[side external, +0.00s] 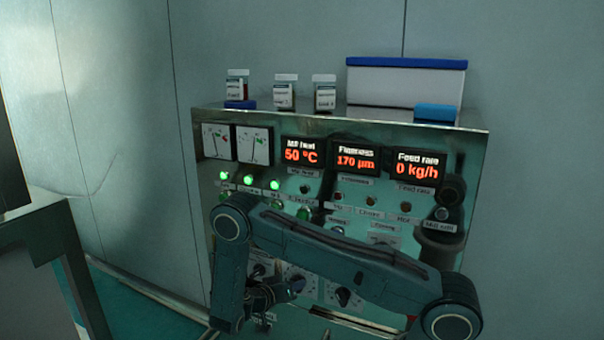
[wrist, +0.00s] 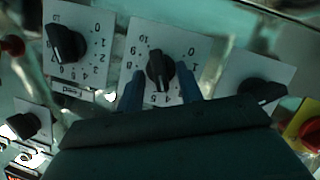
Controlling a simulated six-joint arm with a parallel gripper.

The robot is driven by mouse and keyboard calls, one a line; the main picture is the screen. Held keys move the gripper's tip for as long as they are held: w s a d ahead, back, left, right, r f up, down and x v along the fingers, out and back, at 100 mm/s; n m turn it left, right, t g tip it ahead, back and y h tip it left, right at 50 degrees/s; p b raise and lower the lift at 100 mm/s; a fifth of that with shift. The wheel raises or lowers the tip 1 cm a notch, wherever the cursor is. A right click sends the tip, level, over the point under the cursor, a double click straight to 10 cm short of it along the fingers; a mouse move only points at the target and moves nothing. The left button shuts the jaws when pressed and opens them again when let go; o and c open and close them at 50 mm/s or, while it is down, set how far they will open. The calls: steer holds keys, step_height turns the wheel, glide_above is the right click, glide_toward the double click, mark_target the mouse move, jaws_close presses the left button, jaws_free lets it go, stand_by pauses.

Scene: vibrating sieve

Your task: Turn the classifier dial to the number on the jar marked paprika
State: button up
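Three small jars with white lids stand on top of the cabinet in the side view: a left jar (side external: 237,86), a middle jar (side external: 285,92) and a right jar (side external: 324,94). Their labels are too small to read. In the wrist view my gripper (wrist: 160,76) is open, with one blue finger on each side of a black dial knob (wrist: 158,66). Gaps show between knob and fingers. Its white scale plate (wrist: 150,33) carries numbers up to 10. Its name label is hidden, so I cannot tell whether it is the classifier dial. In the side view my gripper (side external: 285,292) is low at the panel.
In the wrist view a dial labelled Feed (wrist: 66,44) is to the left and another dial (wrist: 262,90) to the right. A small black knob (wrist: 24,125) is lower left. A red button on yellow (wrist: 311,132) is at the right edge. Displays (side external: 357,159) sit higher on the panel.

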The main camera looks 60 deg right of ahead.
steer(key=shift+c, duration=0.5)
jaws_close()
steer(key=shift+w+f+n+g+h, duration=0.1)
steer(key=shift+w+n+g+h, duration=0.1)
steer(key=shift+n+g, duration=0.6)
steer(key=shift+w+n+g+h, duration=0.1)
steer(key=shift+n+g+h, duration=0.15)
steer(key=shift+n, duration=0.95)
steer(key=shift+o, duration=0.5)
jaws_free()
